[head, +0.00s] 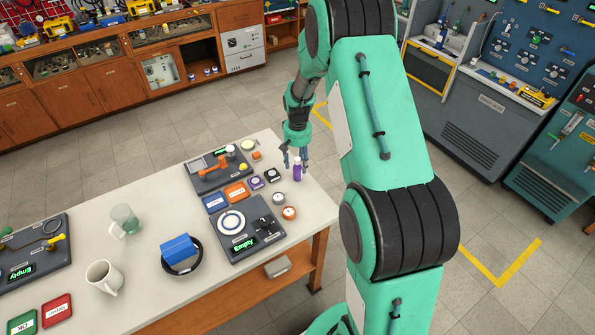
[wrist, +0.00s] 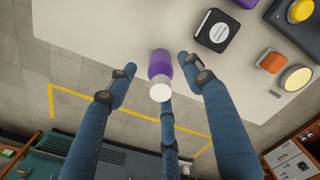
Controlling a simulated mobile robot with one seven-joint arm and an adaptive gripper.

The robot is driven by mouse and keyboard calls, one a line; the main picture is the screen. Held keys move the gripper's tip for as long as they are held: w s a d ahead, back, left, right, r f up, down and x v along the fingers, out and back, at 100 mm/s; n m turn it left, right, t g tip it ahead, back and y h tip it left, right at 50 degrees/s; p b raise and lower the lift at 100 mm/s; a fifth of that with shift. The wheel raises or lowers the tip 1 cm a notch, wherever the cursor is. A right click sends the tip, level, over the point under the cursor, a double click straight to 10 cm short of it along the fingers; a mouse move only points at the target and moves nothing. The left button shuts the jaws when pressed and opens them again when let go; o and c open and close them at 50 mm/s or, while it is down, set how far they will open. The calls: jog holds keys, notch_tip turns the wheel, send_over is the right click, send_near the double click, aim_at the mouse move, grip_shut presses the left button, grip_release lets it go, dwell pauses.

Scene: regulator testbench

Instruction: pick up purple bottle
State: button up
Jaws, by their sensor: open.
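The purple bottle (head: 297,171) with a white cap stands upright on the table near its far right corner. In the wrist view the purple bottle (wrist: 160,68) shows between the fingers, its white cap towards the camera. My gripper (head: 296,158) is open just above and around the bottle's upper part. In the wrist view my gripper (wrist: 158,75) has two fingers on either side of the bottle and a third below it. Gaps show between the bottle and the two side fingers. Contact with the third finger cannot be told.
The table's edge lies close right of the bottle.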

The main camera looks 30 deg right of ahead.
aim_at(298, 168)
jog(key=shift+f, duration=0.1)
jog(key=shift+f+b, duration=0.3)
jog(key=shift+f, duration=2.2)
jog(key=shift+w, duration=0.1)
grip_shut()
jog(key=shift+r, duration=0.2)
jog(key=shift+r, duration=0.5)
notch_tip(298, 168, up, 2)
jog(key=shift+r, duration=0.1)
jog(key=s+a, duration=0.2)
jog(key=s, duration=0.5)
jog(key=s+a+r+p, duration=0.1)
jog(key=s+a, duration=0.2)
jog(key=s, duration=0.5)
jog(key=shift+r, duration=0.2)
